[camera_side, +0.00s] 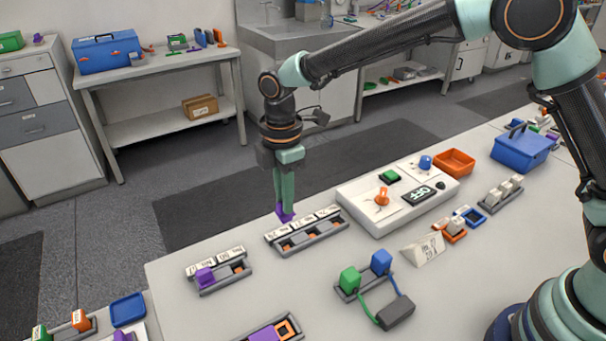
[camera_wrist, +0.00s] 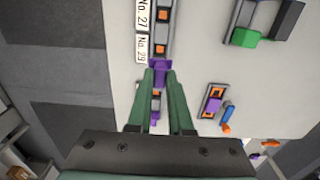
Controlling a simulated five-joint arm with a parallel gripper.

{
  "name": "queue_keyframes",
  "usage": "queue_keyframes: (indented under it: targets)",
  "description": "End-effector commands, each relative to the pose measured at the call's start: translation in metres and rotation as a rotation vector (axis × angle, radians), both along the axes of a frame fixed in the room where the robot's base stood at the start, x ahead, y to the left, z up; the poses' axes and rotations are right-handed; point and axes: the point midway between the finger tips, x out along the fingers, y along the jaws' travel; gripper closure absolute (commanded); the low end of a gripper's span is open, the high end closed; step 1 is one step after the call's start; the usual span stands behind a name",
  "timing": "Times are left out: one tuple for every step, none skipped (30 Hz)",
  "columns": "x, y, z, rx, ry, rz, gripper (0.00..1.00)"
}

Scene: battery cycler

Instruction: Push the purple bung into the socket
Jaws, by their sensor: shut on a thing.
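My gripper (camera_side: 285,208) is shut on a purple bung (camera_side: 285,215), gripped at the fingertips and pointing down. In the side view the bung is above or just behind the labelled rack (camera_side: 325,236), near its left end. In the wrist view my gripper (camera_wrist: 161,76) and the bung (camera_wrist: 161,66) are over a grey strip with orange-edged sockets (camera_wrist: 161,48), beside the card No. 29 (camera_wrist: 142,47). The bung covers what is beneath it, so I cannot tell whether it touches a socket. Another purple piece (camera_side: 205,276) sits in a smaller rack (camera_side: 236,282) to the left.
A white device with an OFF display (camera_side: 418,194) stands right of the rack. A green and blue plugged pair (camera_side: 349,279) with a dark box (camera_side: 396,313) lies in front. A purple block (camera_side: 264,334) is at the bottom edge. Bare table lies between the racks.

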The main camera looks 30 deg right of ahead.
Motion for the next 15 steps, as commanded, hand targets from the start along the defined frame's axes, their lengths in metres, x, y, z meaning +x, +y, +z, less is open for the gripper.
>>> queue_keyframes:
  targets:
    - [0.001, 0.001, 0.017, 0.003, -0.006, 0.0, 1.0]
    - [0.001, 0.001, 0.026, 0.003, -0.006, 0.0, 1.0]
    - [0.001, 0.001, 0.037, 0.003, -0.006, 0.0, 1.0]
    - [0.001, 0.001, 0.045, 0.003, -0.006, 0.0, 1.0]
    - [0.001, 0.001, 0.052, 0.003, -0.005, 0.0, 1.0]
    - [0.001, 0.0, 0.061, 0.002, -0.005, 0.0, 1.0]
    - [0.001, 0.001, 0.068, 0.002, -0.005, 0.0, 1.0]
    - [0.001, 0.001, 0.074, 0.002, -0.005, 0.0, 1.0]
    - [0.001, 0.0, 0.081, 0.001, -0.003, 0.0, 1.0]
    - [0.001, 0.0, 0.086, 0.002, -0.004, 0.0, 1.0]
    - [0.001, 0.0, 0.091, 0.001, -0.003, 0.0, 1.0]
    - [0.001, 0.0, 0.096, 0.001, -0.003, 0.0, 1.0]
    - [0.001, 0.0, 0.1, 0.001, -0.002, 0.0, 1.0]
    - [0.001, 0.0, 0.103, 0.001, -0.002, 0.0, 1.0]
    - [0.001, 0.001, 0.105, 0.0, -0.001, 0.0, 1.0]
